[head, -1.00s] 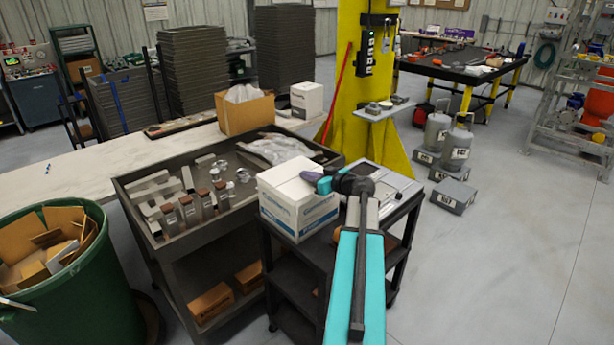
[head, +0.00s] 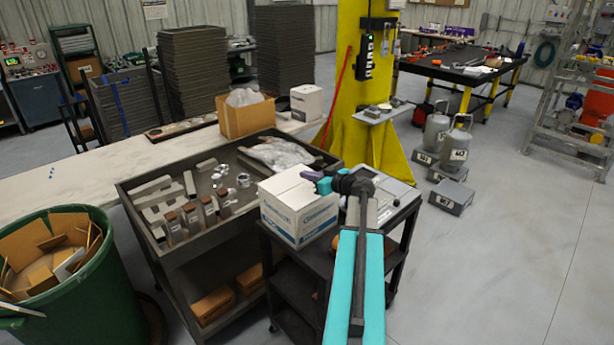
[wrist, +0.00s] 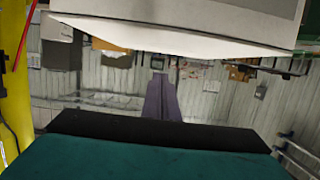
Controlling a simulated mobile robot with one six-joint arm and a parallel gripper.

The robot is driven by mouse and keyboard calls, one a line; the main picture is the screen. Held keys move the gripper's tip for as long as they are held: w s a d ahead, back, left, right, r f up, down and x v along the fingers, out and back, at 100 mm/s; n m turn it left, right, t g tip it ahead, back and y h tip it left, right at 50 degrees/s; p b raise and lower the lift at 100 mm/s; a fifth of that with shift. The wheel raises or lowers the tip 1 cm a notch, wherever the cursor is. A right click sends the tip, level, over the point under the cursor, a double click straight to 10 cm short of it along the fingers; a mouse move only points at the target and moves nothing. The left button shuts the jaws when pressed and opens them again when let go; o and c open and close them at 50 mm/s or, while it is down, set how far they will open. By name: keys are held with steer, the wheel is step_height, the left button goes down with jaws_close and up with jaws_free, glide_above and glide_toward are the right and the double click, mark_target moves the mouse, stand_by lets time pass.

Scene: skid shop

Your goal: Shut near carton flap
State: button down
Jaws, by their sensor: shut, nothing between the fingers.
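The white carton (head: 295,212) with blue print stands on a dark cart right of the tray of parts. Its top looks mostly flat and pale in the head view; I cannot make out the near flap's exact angle. My gripper (head: 308,174), with purple fingertips and a teal body, is at the carton's upper right, just over or beside its top; I cannot tell if it touches. In the wrist view the shut purple fingers (wrist: 161,100) hold nothing. A white carton surface (wrist: 190,38) fills the upper edge there, close to the fingers.
The black cart (head: 292,262) has a silver flat item (head: 398,194) on top, right of the carton. A dark tray bench (head: 165,262) with bottles and metal parts is to the left. A green bin (head: 95,285) of cardboard stands at front left. Open floor (head: 500,260) lies right.

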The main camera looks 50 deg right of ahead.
steer(key=shift+b+v, duration=0.55)
steer(key=shift+v, duration=0.3)
steer(key=b+v, duration=0.2)
steer(key=v, duration=0.6)
steer(key=shift+s, duration=0.15)
